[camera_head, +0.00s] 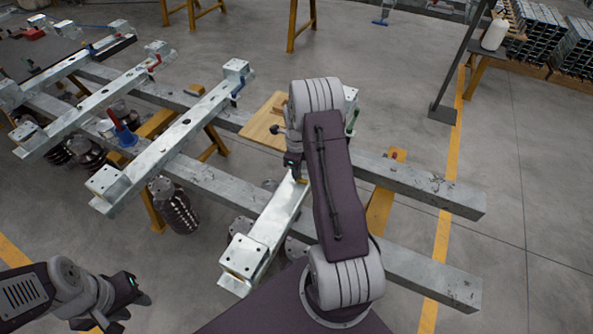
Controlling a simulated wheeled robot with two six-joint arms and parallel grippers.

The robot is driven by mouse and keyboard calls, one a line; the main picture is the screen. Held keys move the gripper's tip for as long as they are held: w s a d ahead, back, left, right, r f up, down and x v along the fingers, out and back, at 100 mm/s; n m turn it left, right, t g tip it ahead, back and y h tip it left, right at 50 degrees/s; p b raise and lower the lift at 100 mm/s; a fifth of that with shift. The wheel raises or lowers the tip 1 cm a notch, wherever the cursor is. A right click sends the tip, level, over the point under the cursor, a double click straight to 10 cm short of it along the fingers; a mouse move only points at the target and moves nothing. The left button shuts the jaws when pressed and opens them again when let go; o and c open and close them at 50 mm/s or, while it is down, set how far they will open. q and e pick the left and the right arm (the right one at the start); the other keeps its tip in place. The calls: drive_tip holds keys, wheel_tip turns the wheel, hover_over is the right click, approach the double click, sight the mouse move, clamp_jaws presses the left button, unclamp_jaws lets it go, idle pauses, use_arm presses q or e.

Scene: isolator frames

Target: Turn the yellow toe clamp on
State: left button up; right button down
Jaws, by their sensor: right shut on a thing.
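My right gripper (293,164) is low over the steel crossbar (277,222) in the middle, at its upper part. It is shut on a small part there, which I take for the yellow toe clamp; the gripper and arm hide nearly all of it. I cannot tell the clamp's handle position. My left gripper (132,309) hangs empty at the lower left, its fingers apart, away from the crossbars.
Two long steel rails (420,184) carry several crossbars, with a green-handled clamp (353,121) beside my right arm. A wooden board (262,122) lies behind my gripper.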

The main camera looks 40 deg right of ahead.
drive_tip(key=n+p, duration=0.1)
drive_tip(key=n, duration=0.2)
drive_tip(key=shift+r, duration=0.1)
drive_tip(key=n, duration=0.5)
drive_tip(key=shift+p, duration=0.4)
drive_tip(key=n, duration=0.4)
drive_tip(key=shift+n+p, duration=0.45)
drive_tip(key=shift+n, duration=1.65)
drive_tip(key=c, duration=1.6)
unclamp_jaws()
drive_tip(key=shift+o, duration=0.2)
wheel_tip(320, 180, up, 9)
drive_tip(key=shift+b, duration=0.3)
